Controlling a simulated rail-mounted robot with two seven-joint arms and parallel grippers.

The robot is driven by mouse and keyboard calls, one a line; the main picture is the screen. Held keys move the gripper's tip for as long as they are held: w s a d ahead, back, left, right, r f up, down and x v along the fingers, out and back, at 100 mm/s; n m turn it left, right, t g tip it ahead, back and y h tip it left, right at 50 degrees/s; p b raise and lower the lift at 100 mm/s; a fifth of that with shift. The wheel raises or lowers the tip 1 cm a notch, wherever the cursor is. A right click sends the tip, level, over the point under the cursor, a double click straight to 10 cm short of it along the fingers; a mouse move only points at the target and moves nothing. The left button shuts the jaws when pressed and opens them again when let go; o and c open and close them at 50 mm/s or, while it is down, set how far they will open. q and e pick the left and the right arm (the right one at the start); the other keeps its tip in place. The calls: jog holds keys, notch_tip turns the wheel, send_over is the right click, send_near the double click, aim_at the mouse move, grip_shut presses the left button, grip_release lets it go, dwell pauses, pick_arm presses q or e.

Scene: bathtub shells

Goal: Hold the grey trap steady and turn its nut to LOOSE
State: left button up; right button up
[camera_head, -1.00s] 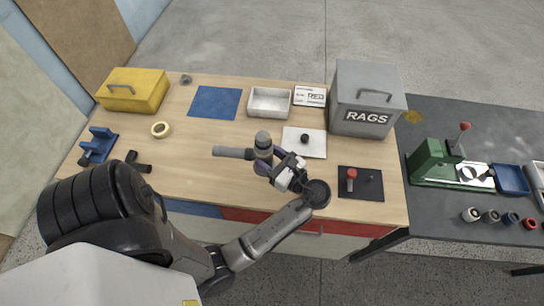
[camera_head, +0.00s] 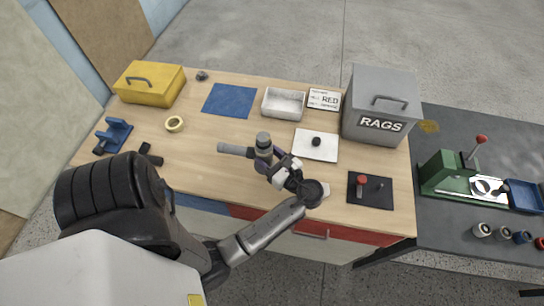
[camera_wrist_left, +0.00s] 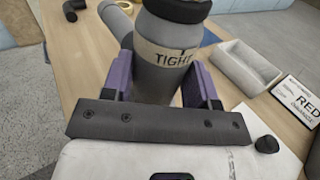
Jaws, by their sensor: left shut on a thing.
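The grey trap (camera_head: 263,142) stands upright on the workbench, with a grey pipe (camera_head: 235,149) reaching out to its left. My left gripper (camera_head: 262,156) has its purple fingers on either side of the trap's body and is shut on it. In the left wrist view the trap (camera_wrist_left: 160,74) fills the space between the fingers (camera_wrist_left: 161,84). A cream band (camera_wrist_left: 172,54) on it reads TIGHT, with a small dark mark above the word. A dark ring (camera_wrist_left: 178,6) shows at the top edge, partly cut off. My right gripper is not in view.
A white plate with a black knob (camera_head: 316,142) lies just right of the trap. Behind are a white tray (camera_head: 284,104), a RED card (camera_head: 324,100) and a grey RAGS box (camera_head: 379,115).

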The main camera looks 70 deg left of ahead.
aim_at(254, 155)
pick_arm(q)
jog(key=shift+s+a+f, duration=0.45)
jog(key=shift+a+f, duration=0.45)
jog(key=shift+s+a+f, duration=0.5)
jog(key=shift+a+f, duration=0.4)
jog(key=shift+a, duration=0.05)
jog(key=shift+s+a+f, duration=0.45)
jog(key=shift+a+f, duration=0.45)
jog(key=shift+f, duration=0.3)
jog(key=o, duration=1.2)
jog(key=shift+c, duration=0.2)
jog(key=shift+d, duration=0.1)
